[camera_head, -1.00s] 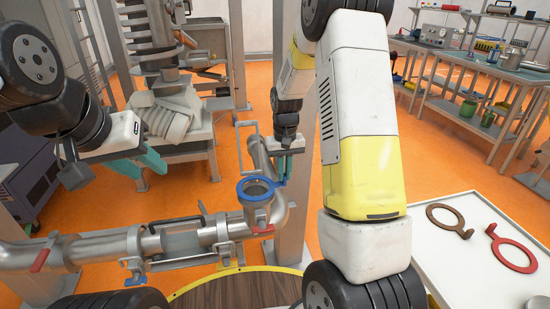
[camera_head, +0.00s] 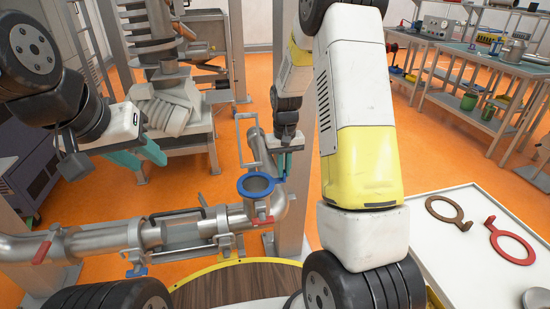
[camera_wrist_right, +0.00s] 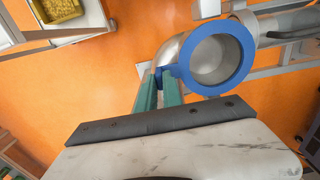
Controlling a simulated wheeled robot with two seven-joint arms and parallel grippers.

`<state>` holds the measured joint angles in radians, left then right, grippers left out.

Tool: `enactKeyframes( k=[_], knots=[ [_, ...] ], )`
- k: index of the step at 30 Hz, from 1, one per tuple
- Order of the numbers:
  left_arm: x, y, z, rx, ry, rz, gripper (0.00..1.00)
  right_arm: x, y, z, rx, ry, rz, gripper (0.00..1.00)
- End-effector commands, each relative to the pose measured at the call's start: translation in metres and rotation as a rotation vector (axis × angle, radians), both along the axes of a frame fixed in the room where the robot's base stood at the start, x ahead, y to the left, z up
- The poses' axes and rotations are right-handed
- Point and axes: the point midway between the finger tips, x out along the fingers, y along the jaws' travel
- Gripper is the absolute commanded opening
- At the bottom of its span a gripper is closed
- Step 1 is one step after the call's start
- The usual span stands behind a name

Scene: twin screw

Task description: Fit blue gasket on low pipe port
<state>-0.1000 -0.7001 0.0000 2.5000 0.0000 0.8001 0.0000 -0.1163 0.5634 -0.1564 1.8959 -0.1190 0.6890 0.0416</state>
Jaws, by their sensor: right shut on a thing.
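The blue gasket (camera_head: 245,193) is a ring with a side tab, lying over the upright open mouth of the low pipe port (camera_head: 261,207). In the right wrist view, the ring (camera_wrist_right: 211,90) lines up with the round pipe mouth (camera_wrist_right: 205,62); whether it rests fully on the rim I cannot tell. My right gripper (camera_head: 284,166) is shut on the gasket's tab, just right of the ring; its teal fingers (camera_wrist_right: 158,90) also show in the right wrist view. My left gripper (camera_head: 137,158) is open and empty, above and left of the port.
A brown ring (camera_head: 444,221) and a red ring (camera_head: 512,248) with hooked tabs lie on a white table (camera_head: 450,270) at the right. A horizontal pipe with clamps (camera_head: 100,238) runs left from the port. Metal posts stand behind it. Workbenches stand at the back right.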

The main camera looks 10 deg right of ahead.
Motion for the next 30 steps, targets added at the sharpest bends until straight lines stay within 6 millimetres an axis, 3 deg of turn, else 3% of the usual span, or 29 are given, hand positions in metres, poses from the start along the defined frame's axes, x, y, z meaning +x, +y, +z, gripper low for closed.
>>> enactKeyframes(
  k=[6,7,11,22,30],
  knots=[
    [0.0,0.0,0.0,0.0,0.0,0.0,0.36,0.0,0.0,-0.003,0.0,0.001,0.0,0.0],
    [0.0,0.0,0.0,0.0,0.0,0.0,0.36,0.0,0.0,-0.004,0.0,0.001,0.0,0.12],
    [0.0,0.0,0.0,0.0,0.0,0.0,0.36,0.0,0.0,-0.003,0.0,0.0,0.0,0.35],
    [0.0,0.0,0.0,0.0,0.0,0.0,0.36,0.001,0.0,0.002,0.0,-0.002,0.0,0.35],
    [0.0,0.0,0.0,0.0,0.0,0.0,0.36,0.001,0.0,0.046,0.0,-0.004,0.0,0.35]
  ],
)
